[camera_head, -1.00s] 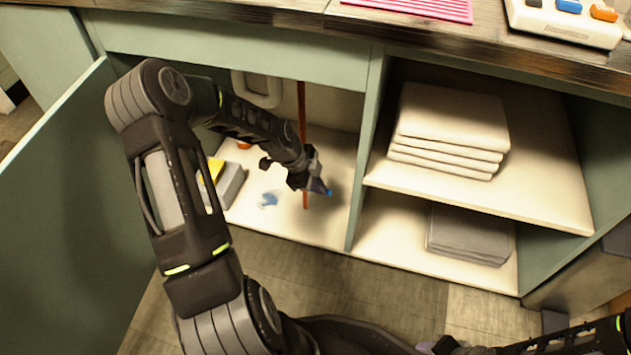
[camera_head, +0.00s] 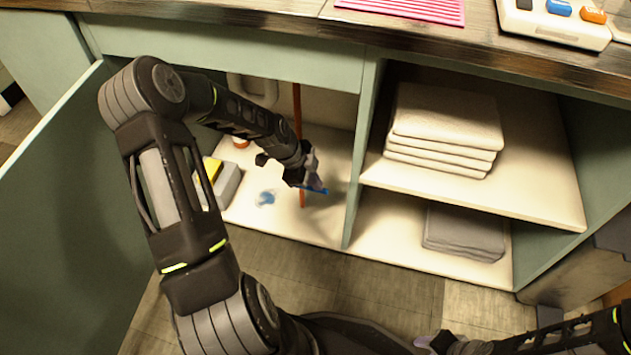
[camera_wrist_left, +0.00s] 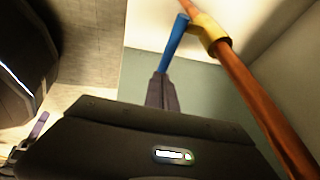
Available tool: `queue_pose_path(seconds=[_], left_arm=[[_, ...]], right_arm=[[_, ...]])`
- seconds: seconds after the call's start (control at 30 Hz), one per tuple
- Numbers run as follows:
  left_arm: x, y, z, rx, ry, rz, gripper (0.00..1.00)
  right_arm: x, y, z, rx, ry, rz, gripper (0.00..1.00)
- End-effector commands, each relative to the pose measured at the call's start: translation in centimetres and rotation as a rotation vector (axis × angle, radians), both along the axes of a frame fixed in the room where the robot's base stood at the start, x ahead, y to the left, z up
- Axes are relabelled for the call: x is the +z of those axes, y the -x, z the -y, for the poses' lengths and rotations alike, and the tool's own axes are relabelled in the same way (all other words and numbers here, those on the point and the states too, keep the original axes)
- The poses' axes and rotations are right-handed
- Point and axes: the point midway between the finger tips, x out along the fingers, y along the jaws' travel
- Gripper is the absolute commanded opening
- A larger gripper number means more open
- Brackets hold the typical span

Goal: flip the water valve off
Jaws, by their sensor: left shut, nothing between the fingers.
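The water valve has a blue lever handle (camera_head: 318,190), which also shows in the left wrist view (camera_wrist_left: 174,42). There it juts from a brass valve body (camera_wrist_left: 208,32) on the copper pipe (camera_wrist_left: 250,95), at an angle to the pipe. In the head view the pipe (camera_head: 298,108) runs upright in the open cabinet, and the handle points across it. My left gripper (camera_head: 314,179) is shut with nothing between its fingers. Its fingertips (camera_wrist_left: 161,80) are at the handle's free end; I cannot tell whether they touch. My right gripper (camera_head: 436,343) is partly seen at the bottom edge.
The cabinet door (camera_head: 70,215) stands open at left. A grey and yellow block (camera_head: 222,183) and a blue patch (camera_head: 266,198) are on the cabinet floor. A divider (camera_head: 361,160) separates shelves with folded white towels (camera_head: 445,125) and grey cloths (camera_head: 465,232).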

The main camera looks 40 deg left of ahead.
Motion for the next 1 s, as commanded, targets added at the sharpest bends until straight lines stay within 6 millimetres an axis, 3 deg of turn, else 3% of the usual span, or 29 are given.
queue_pose_path(seconds=[0.5, 1.0], left_arm=[[6.6, 2.2, -1.9, 0.002, -0.001, 0.0, 0.0], [7.1, 2.5, -2.1, 0.0, 0.0, 0.0, 0.0]], right_arm=[[3.6, 0.7, 0.1, 0.009, -0.003, -0.018, 0.36], [3.7, 0.7, 0.1, 0.01, -0.004, -0.021, 0.36]])
